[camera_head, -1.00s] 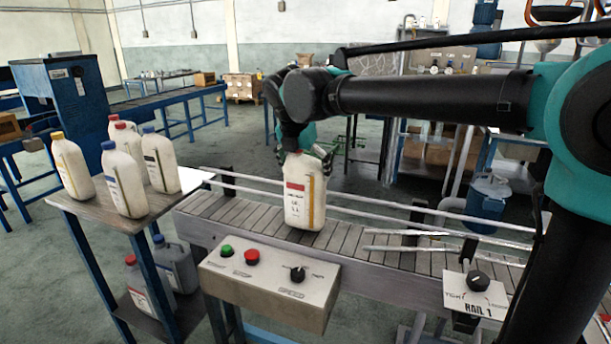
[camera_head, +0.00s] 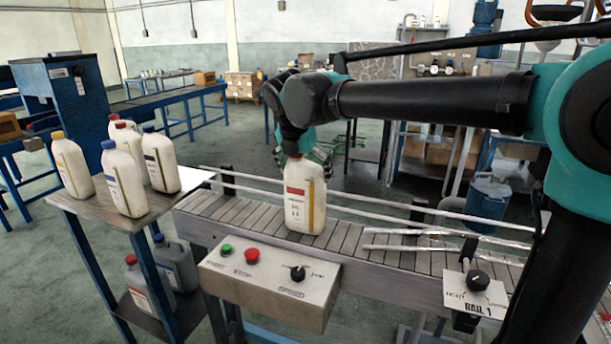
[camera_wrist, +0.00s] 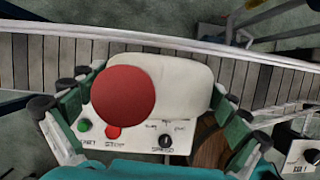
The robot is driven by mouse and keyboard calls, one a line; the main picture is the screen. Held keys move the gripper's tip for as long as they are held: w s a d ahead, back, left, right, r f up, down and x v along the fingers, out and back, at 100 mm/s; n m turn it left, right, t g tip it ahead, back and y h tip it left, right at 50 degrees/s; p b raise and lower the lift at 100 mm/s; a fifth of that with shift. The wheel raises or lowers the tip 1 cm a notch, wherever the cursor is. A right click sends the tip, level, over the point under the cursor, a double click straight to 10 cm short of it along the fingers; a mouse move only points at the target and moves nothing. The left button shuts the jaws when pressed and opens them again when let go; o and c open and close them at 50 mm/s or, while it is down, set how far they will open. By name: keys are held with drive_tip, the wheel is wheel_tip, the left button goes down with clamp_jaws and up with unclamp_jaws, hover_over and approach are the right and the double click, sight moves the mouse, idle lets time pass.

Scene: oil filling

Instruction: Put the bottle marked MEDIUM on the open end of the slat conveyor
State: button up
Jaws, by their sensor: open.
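A white bottle (camera_head: 305,205) with a red label band stands upright on the slat conveyor (camera_head: 245,213); its print is too small to read. In the wrist view, the bottle (camera_wrist: 185,85) shows its red cap from above. My gripper (camera_head: 305,150) is at the bottle's top in the head view. In the wrist view, my gripper (camera_wrist: 152,108) is open, with fingers on both sides of the bottle. On the stand at left are white bottles with a yellow cap (camera_head: 72,168), blue cap (camera_head: 123,182), dark cap (camera_head: 160,163) and red caps (camera_head: 127,140).
A control box (camera_head: 270,285) with green and red buttons and a knob sits in front of the conveyor. Guard rails (camera_head: 375,213) run along the belt. A RAIL 1 knob plate (camera_head: 475,297) is at right. Slats either side of the bottle are bare.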

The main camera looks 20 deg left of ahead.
drive_tip(key=v, duration=1.1)
drive_tip(key=shift+s+r, duration=0.2)
drive_tip(key=shift+r, duration=0.1)
